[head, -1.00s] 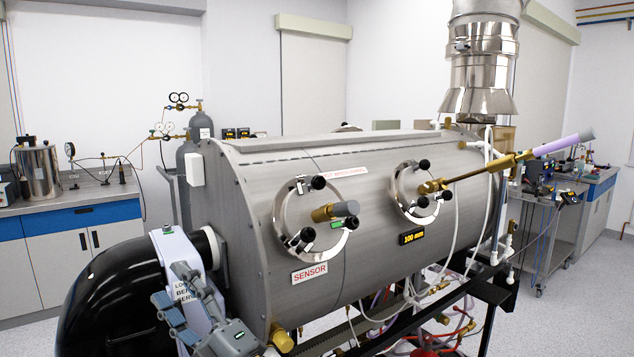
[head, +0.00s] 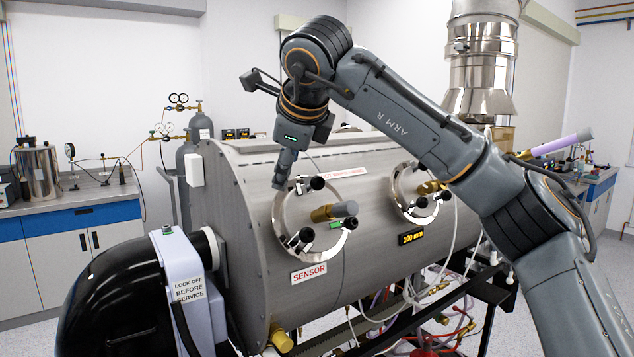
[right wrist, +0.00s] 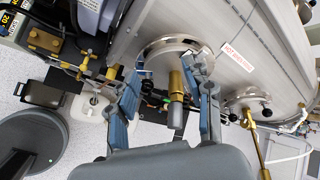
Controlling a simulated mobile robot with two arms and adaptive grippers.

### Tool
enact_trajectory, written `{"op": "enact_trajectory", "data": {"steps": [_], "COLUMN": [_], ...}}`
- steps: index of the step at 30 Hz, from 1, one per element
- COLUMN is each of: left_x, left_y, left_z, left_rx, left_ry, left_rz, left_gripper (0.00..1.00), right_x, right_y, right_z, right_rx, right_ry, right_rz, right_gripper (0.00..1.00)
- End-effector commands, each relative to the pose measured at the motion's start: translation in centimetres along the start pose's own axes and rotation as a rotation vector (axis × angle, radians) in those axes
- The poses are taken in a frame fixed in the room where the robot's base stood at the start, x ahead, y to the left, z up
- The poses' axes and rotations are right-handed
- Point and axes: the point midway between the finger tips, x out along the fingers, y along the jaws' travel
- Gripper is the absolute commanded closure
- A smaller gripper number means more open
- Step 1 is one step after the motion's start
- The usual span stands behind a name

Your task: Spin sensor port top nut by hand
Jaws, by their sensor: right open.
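The sensor port (head: 276,222) is a round steel flange on the chamber's side, above the SENSOR label (head: 309,273). A brass and grey sensor (head: 334,211) sticks out of its middle. The top nut, with a black knob (head: 317,183), is at its upper rim. My right gripper (head: 283,182) is at the flange's upper left edge, beside the top nut. In the right wrist view the open right gripper (right wrist: 168,66) points at the flange, its blue-padded fingers on either side of the sensor. Contact with the nut cannot be told. My left gripper is out of view.
A black elbow duct (head: 110,300) and a lock-off box (head: 185,265) stand at left. Hoses hang below the chamber (head: 240,190).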

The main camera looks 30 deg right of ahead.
Motion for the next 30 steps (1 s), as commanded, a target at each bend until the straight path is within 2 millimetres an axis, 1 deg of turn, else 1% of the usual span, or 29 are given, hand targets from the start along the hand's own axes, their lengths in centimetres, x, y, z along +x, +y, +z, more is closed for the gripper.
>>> {"op": "enact_trajectory", "data": {"steps": [1, 3, 6, 8, 11, 14, 21, 24, 27, 30], "left_x": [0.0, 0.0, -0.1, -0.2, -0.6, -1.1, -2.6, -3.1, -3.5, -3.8], "left_y": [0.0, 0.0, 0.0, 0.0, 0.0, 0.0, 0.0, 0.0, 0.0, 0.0], "left_z": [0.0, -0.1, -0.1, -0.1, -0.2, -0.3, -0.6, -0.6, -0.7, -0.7], "left_rx": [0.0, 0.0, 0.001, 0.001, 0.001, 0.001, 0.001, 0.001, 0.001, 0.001], "left_ry": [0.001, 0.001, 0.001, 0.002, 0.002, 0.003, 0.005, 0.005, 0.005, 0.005], "left_rz": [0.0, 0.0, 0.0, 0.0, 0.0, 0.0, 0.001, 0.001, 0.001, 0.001], "left_gripper": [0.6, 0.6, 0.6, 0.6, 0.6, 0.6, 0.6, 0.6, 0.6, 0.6], "right_x": [-1.4, -2.7, -3.4, -3.2, -1.9, -0.1, 5.0, 6.8, 8.2, 9.2], "right_y": [-1.7, -3.1, -4.1, -4.3, -4.5, -4.7, -5.1, -5.3, -5.4, -5.5], "right_z": [-1.5, -3.1, -4.2, -4.5, -4.7, -4.9, -5.6, -5.8, -6.0, -6.2], "right_rx": [0.024, 0.049, 0.067, 0.07, 0.07, 0.07, 0.068, 0.068, 0.069, 0.069], "right_ry": [0.049, 0.102, 0.14, 0.148, 0.149, 0.149, 0.148, 0.146, 0.144, 0.144], "right_rz": [-0.044, -0.081, -0.105, -0.109, -0.107, -0.104, -0.103, -0.104, -0.104, -0.105], "right_gripper": [0.49, 0.49, 0.49, 0.49, 0.49, 0.49, 0.49, 0.49, 0.49, 0.49]}}
